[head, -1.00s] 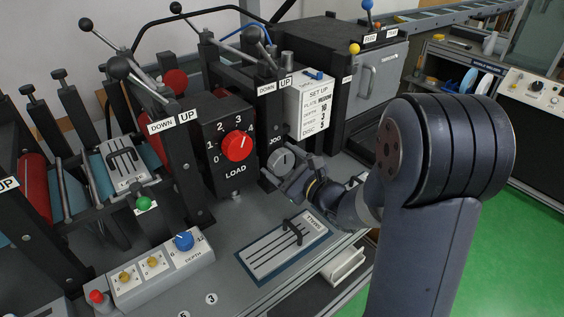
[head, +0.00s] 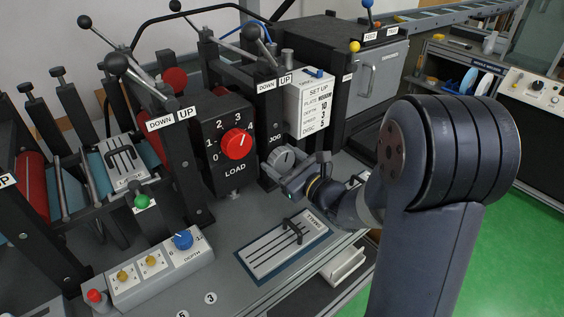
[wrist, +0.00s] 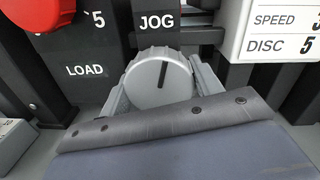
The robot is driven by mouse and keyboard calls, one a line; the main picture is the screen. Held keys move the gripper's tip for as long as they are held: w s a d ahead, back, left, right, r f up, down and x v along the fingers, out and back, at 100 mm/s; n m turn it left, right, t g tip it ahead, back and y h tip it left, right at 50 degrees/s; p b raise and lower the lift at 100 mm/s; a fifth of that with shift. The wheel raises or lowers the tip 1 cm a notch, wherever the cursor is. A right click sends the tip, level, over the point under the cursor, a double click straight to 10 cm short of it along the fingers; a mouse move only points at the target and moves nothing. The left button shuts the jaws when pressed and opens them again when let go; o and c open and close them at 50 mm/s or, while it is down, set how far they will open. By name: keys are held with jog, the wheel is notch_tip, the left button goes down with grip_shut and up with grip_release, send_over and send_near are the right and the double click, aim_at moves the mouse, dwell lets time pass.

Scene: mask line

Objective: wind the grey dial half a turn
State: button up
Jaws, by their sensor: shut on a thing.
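The grey dial (head: 282,158) sits on a black post under the JOG label, and it also shows in the wrist view (wrist: 158,82). It is round with a ridged edge and a black pointer line, which stands nearly upright, leaning slightly right at the top, in the wrist view. My gripper (wrist: 157,85) is shut on the dial, with one finger on its left side and one on its right. The dial's lower edge is hidden by my gripper's body. In the head view my gripper (head: 291,168) reaches the dial from the right front.
A red LOAD dial (head: 236,144) is close on the left. A white SET UP card box (head: 310,103) stands to the right. A lever panel (head: 285,245) lies below my wrist. Blue, yellow and red knobs sit on a panel (head: 160,268) at front left.

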jog(key=m, duration=0.6)
jog(key=shift+f, duration=0.1)
jog(key=shift+m, duration=0.3)
dwell(0.3)
jog(key=o, duration=1)
jog(key=shift+c, duration=0.2)
jog(key=shift+s+d, duration=0.1)
jog(key=b+v, duration=0.1)
jog(key=v, duration=0.9)
jog(key=shift+s+d, duration=0.1)
jog(key=shift+s, duration=0.15)
